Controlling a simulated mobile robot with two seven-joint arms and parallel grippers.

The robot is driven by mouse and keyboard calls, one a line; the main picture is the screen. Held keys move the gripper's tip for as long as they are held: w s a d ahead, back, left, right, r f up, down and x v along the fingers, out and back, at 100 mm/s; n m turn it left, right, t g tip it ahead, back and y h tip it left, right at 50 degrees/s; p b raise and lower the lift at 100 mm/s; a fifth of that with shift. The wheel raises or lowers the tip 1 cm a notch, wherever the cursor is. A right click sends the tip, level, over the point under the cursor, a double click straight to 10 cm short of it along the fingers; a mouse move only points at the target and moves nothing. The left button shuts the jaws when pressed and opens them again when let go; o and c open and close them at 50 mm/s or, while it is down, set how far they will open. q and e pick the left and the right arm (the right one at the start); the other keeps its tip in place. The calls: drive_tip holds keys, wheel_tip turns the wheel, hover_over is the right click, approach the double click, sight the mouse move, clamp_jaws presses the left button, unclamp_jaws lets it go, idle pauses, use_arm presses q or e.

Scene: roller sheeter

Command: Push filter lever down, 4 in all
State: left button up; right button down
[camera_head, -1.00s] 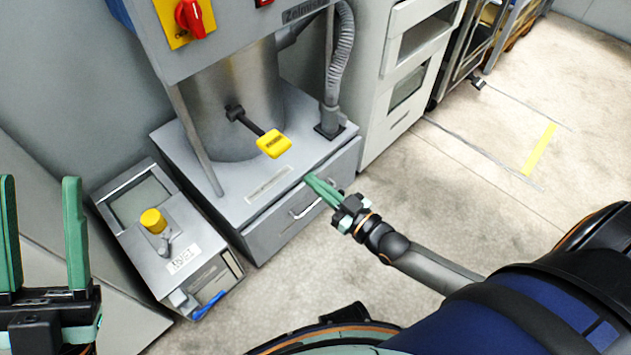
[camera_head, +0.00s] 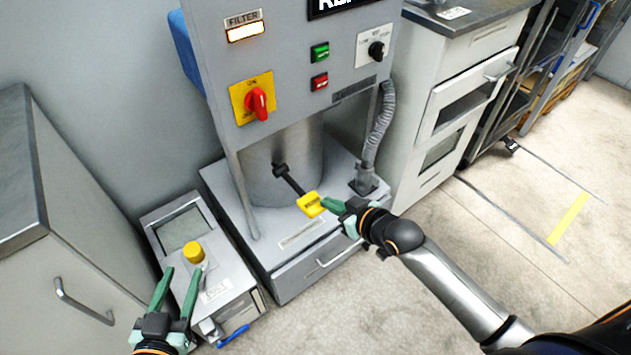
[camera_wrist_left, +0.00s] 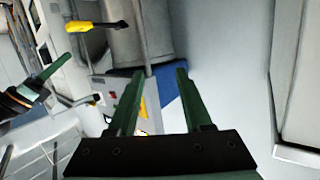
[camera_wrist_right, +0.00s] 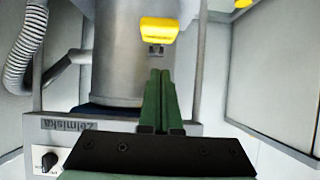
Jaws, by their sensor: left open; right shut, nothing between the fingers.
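The filter lever, a black rod with a yellow handle (camera_head: 311,204), sticks out from the metal cylinder (camera_head: 285,165) under the control panel. My right gripper (camera_head: 328,205) is shut and empty, its fingertips right beside the yellow handle; I cannot tell if they touch. In the right wrist view the shut fingers (camera_wrist_right: 160,75) point toward the cylinder, with the yellow handle (camera_wrist_right: 159,30) just beyond the tips. My left gripper (camera_head: 179,282) is open and empty, low at the left in front of the small grey box. The lever's yellow handle (camera_wrist_left: 79,26) also shows in the left wrist view.
The panel carries a lit FILTER sign (camera_head: 245,31), a red knob (camera_head: 259,101) and green and red buttons. A small grey box with a yellow knob (camera_head: 194,252) stands left of the machine base. A ribbed hose (camera_head: 381,125) hangs at the right.

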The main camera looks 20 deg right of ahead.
sight(309, 198)
use_arm(q)
drive_tip(key=s+f+n+g+y+p, duration=0.1)
drive_tip(key=s+f+g+p, duration=0.2)
drive_tip(key=f, duration=0.6)
drive_tip(key=s+g, duration=0.2)
drive_tip(key=s, duration=0.1)
drive_tip(key=shift+s+d+g+p, duration=0.15)
drive_tip(key=shift+s+g+p, duration=0.1)
drive_tip(key=shift+g+p, duration=0.15)
use_arm(e)
wheel_tip(309, 198, up, 6)
drive_tip(key=g+h, duration=0.1)
drive_tip(key=g, duration=0.2)
drive_tip(key=shift+s+d+r, duration=0.15)
drive_tip(key=shift+s+d, duration=0.25)
